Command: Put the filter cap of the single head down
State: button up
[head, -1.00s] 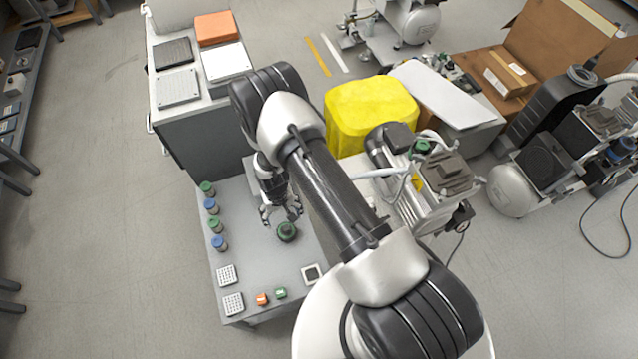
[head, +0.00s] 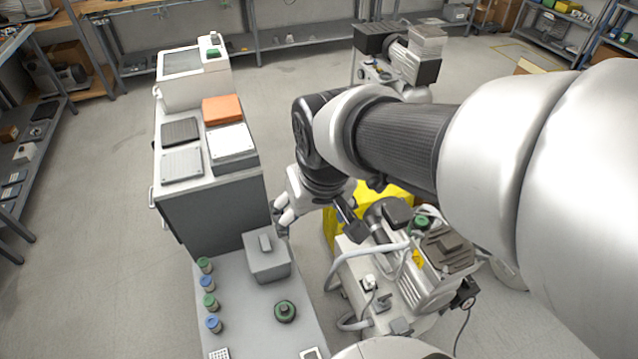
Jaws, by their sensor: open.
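A round dark-green cap (head: 286,311), which looks like the filter cap, lies on the grey table (head: 250,318) with nothing holding it. My gripper (head: 281,224) is open, above and behind the cap and apart from it, near the far end of the table; its fingers are small and partly hidden by my wrist. The nearby compressor (head: 425,270) stands to the right of the table, with another green part (head: 421,223) on its top.
Several green- and blue-topped jars (head: 207,283) line the table's left edge. A grey box with a handle (head: 266,262) stands behind the cap. A grey cabinet (head: 215,205) is beyond the table, and a yellow bin (head: 395,190) is behind the compressor. My arm covers the right side.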

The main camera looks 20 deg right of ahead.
jog(key=s+d+r+t, duration=0.1)
jog(key=s+r, duration=0.2)
jog(key=s, duration=0.8)
jog(key=shift+d, duration=0.3)
jog(key=shift+r, duration=0.15)
dwell(0.4)
